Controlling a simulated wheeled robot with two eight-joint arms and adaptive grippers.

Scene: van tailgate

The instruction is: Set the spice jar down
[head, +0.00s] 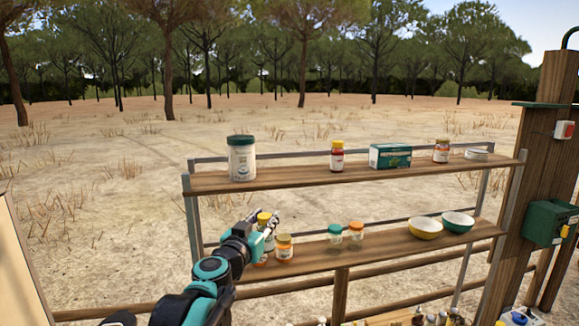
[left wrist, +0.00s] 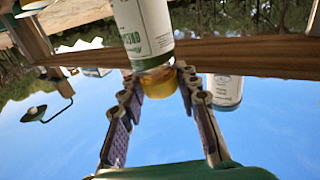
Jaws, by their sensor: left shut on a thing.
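In the left wrist view, which is upside down, the jar (left wrist: 143,30) shows a white body with green print. My left gripper (head: 272,224) is shut on it, with its fingers (left wrist: 160,85) on both sides of the yellow lid. I cannot tell whether the jar's base touches the shelf. My right gripper is not in view.
Orange-lidded jars (head: 284,247) stand close by the gripper. A green-lidded jar (head: 335,234), an orange-lidded jar (head: 356,231) and two bowls (head: 425,228) stand further right. The upper shelf (head: 300,178) holds a large white jar (head: 242,162) and a green box (head: 390,157).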

